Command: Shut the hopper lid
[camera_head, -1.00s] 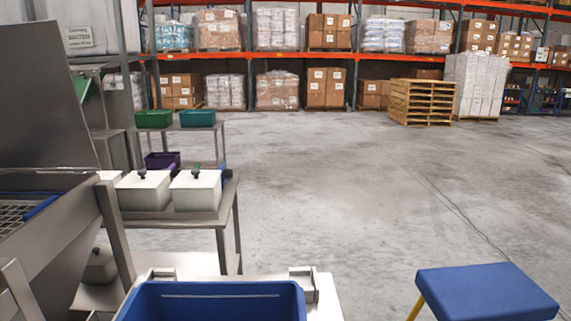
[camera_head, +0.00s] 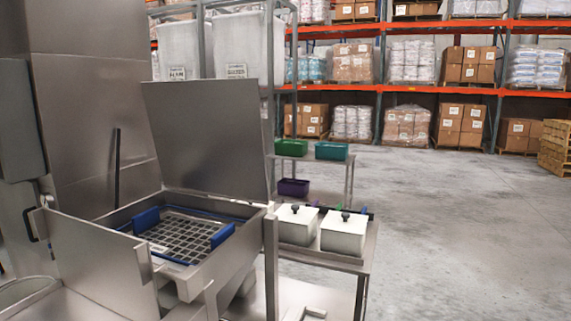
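The hopper lid (camera_head: 207,135) is a flat grey metal panel. It stands raised and tilted back at the rear of the hopper (camera_head: 228,266), left of the middle in the head view. The hopper's mouth is uncovered. Inside it lies a dark grid (camera_head: 185,236) with blue grips at its left and right sides. Neither of my grippers shows in this view.
A metal table right of the hopper bears two white lidded tubs (camera_head: 343,233). Behind it a rack holds a green bin (camera_head: 291,147), a teal bin (camera_head: 331,151) and a purple bin (camera_head: 293,187). Open concrete floor (camera_head: 455,240) lies at the right.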

